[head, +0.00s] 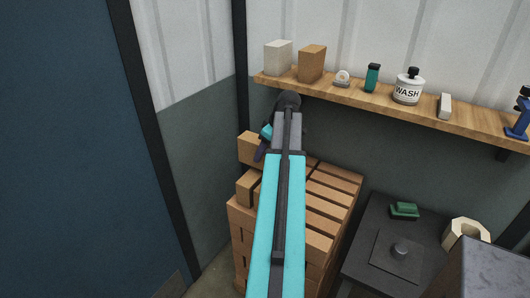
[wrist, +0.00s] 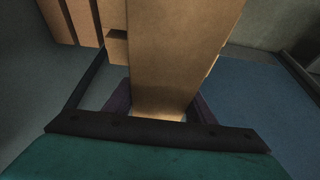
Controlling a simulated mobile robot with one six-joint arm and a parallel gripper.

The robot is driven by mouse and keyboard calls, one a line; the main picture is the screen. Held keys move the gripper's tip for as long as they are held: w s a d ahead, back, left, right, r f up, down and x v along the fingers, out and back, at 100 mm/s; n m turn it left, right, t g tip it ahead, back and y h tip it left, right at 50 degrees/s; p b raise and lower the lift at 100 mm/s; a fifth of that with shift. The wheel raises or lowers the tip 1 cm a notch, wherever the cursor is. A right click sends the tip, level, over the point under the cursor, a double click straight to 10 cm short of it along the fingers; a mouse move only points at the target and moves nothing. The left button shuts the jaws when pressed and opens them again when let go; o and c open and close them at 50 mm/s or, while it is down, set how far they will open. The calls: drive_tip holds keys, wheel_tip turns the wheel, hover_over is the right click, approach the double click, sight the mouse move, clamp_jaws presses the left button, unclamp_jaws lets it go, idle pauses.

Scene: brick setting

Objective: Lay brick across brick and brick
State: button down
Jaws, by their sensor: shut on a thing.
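My gripper (head: 264,143) is shut on a tan brick (wrist: 180,50), which lies lengthwise between the dark fingers in the wrist view. One end of this held brick (head: 248,149) shows left of my gripper in the head view, over the far part of a stack of tan bricks (head: 335,185). Another brick (head: 245,187) sits on the stack's near left. A small brick end (wrist: 117,45) shows beside the held brick in the wrist view. My arm hides the middle of the stack. I cannot tell whether the held brick touches anything beneath it.
A wooden shelf (head: 430,118) behind the stack holds a white block, a tan block, a WASH jar (head: 408,88) and other small things. A dark cabinet (head: 365,215) with a green brush (head: 404,210) stands right of the stack. A wall is close on the left.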

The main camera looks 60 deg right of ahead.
idle(0.3)
drive_tip(key=shift+a+f+p, duration=0.1)
drive_tip(key=shift+f+p, duration=0.7)
drive_tip(key=shift+f, duration=0.8)
drive_tip(key=shift+f, duration=0.1)
drive_tip(key=c, duration=0.8)
unclamp_jaws()
drive_tip(key=shift+f, duration=0.15)
drive_tip(key=shift+r, duration=0.25)
drive_tip(key=shift+b+v, duration=1.45)
drive_tip(key=shift+v, duration=4.5)
